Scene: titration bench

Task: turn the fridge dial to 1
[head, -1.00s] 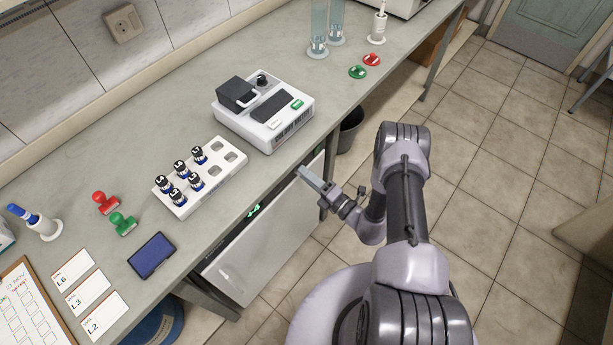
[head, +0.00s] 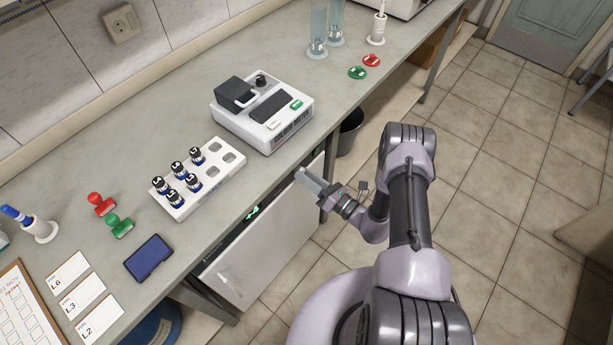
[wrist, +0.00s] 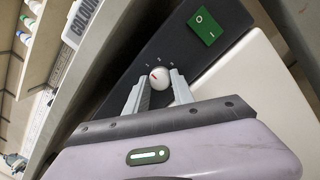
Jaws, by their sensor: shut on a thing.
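The fridge (head: 262,255) stands under the bench, with a white door and a dark panel along its top, in the head view. The white round dial (wrist: 160,77) with a red mark sits on the dark panel (wrist: 150,62) in the wrist view, with small marks printed above it. My gripper (wrist: 160,80) is shut on the dial, one finger on each side. In the head view my gripper (head: 302,175) is at the upper right front of the fridge, and the dial is hidden there. I cannot read the number at the red mark.
A green O/I switch (wrist: 207,27) is on the panel close to the dial. The bench edge overhangs the panel. Above, the bench holds a vial rack (head: 215,185) and a white instrument (head: 264,112). A dark bin (head: 350,130) stands beyond the fridge. The floor on the right is clear.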

